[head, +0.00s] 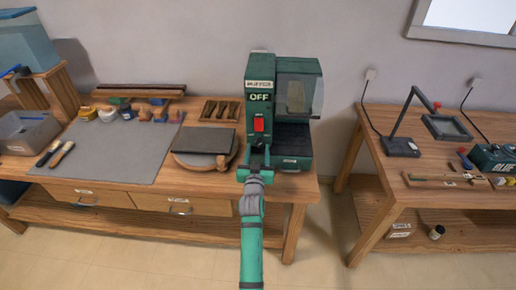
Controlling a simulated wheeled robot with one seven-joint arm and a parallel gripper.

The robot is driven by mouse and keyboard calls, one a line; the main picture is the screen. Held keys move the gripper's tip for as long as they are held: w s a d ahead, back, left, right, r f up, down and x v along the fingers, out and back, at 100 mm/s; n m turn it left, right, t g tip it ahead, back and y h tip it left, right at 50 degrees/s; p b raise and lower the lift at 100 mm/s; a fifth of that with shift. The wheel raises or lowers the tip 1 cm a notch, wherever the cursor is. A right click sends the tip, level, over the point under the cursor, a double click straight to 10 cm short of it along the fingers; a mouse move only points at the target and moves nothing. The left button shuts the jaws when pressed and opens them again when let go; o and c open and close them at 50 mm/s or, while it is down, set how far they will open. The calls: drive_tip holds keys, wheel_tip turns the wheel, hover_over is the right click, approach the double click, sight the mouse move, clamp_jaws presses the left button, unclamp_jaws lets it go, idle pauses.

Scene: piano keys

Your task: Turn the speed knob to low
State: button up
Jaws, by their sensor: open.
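A dark green machine (261,75) stands at the right end of the left wooden bench. Its front bears a small white label, a sign reading OFF (259,97) and a red switch (259,125). I cannot make out the speed knob; the lower front of the machine is partly hidden by my gripper. My gripper (257,152) is in front of that lower part, just below the red switch, with my arm reaching up from the bottom of the picture. It looks open with slightly parted dark fingers. I cannot tell whether it touches anything.
A clear guard (299,95) juts from the machine's right side. A round stand with a dark slab (203,141) is close on the left, beside a grey mat (110,150) with tools and jars. A gap separates the right bench (400,180), holding a lamp (401,146).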

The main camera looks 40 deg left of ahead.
drive_tip(key=shift+x, duration=0.85)
drive_tip(key=c, duration=1)
drive_tip(key=shift+c, duration=0.2)
